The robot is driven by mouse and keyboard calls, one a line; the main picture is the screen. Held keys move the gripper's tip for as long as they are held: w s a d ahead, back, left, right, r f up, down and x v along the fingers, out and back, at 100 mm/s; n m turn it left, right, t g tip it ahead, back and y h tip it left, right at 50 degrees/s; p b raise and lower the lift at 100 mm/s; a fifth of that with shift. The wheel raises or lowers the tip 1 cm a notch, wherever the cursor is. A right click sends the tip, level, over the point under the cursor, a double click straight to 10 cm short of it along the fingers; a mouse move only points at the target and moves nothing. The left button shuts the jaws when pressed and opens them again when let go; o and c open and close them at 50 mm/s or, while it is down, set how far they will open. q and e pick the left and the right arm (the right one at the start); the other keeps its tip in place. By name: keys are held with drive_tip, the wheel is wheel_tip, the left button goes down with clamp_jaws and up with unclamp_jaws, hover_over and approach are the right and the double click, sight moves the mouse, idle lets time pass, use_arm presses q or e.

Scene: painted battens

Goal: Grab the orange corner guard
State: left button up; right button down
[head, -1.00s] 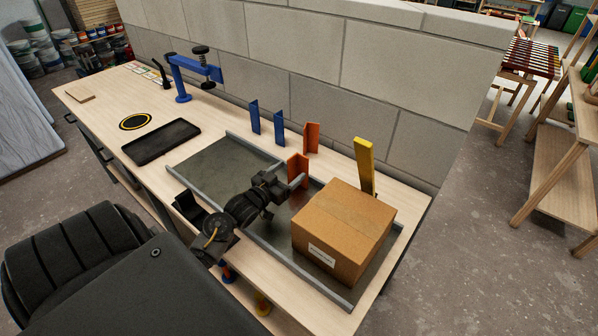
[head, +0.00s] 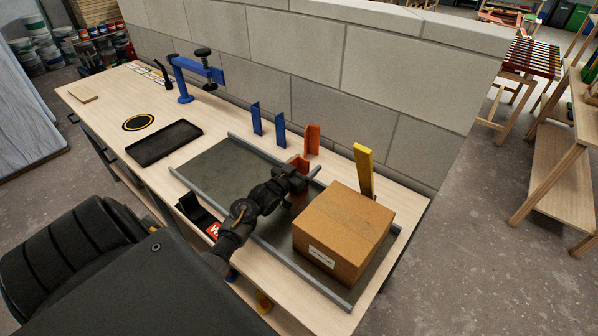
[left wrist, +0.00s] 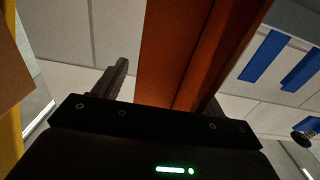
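Two orange corner guards stand on the bench in the head view. The nearer orange corner guard (head: 299,162) is partly hidden by my left gripper (head: 304,171); the farther orange corner guard (head: 312,139) stands behind it near the wall. In the left wrist view an orange corner guard (left wrist: 190,50) rises between the fingers of my left gripper (left wrist: 163,95). A gap shows between the left finger and the guard, so the gripper looks open around it. My right gripper is not in view.
A cardboard box (head: 343,232) sits on the grey tray (head: 222,165), right of my gripper. A yellow guard (head: 364,170) stands behind the box. Two blue guards (head: 257,119) (head: 280,130) stand to the left. A black tray (head: 165,143) and a blue clamp (head: 190,75) are farther left.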

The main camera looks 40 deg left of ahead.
use_arm(q)
drive_tip(key=c, duration=1.1)
drive_tip(key=shift+o, duration=0.2)
